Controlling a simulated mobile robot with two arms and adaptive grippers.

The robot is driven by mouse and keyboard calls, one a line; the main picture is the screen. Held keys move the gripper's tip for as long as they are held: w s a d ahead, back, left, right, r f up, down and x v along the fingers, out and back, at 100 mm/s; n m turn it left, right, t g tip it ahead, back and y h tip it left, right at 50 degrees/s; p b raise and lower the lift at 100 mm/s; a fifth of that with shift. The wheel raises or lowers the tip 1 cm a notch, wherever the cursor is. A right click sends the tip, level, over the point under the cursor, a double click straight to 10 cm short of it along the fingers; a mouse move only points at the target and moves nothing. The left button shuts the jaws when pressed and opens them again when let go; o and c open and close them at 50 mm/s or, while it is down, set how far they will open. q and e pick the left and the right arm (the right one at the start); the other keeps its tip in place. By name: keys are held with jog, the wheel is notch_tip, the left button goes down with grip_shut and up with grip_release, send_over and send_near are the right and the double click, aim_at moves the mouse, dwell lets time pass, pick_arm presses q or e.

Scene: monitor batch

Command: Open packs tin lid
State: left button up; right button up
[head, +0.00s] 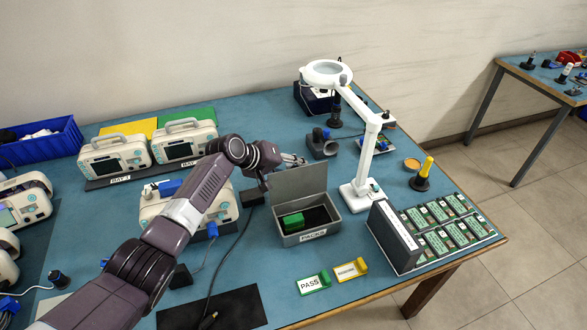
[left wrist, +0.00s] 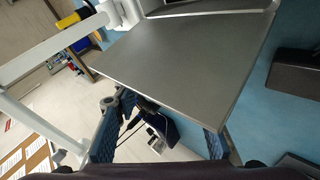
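The grey packs tin (head: 307,236) stands on the blue bench with a label on its front. Its lid (head: 300,184) is raised, standing up at the tin's back edge. A green block (head: 293,220) lies inside at the left; the rest of the inside looks dark. My left gripper (head: 293,159) is at the lid's upper edge, partly hidden by it. In the left wrist view the lid (left wrist: 185,65) fills the middle as a flat grey plate. The left gripper's fingers (left wrist: 160,138) are apart there, with nothing seen held between them. My right gripper is not in view.
A white magnifier lamp (head: 362,190) stands right of the tin. A rack of green boards (head: 440,228) is farther right. PASS (head: 312,284) and yellow (head: 350,270) tags lie in front. A white device (head: 160,208) and cables are at the left, under my arm.

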pick_arm(q)
jog(key=shift+r, duration=0.15)
jog(key=v, duration=1.1)
jog(key=shift+s+a+r, duration=0.2)
jog(key=shift+s+a, duration=0.05)
jog(key=shift+a, duration=0.05)
jog(key=shift+s, duration=0.1)
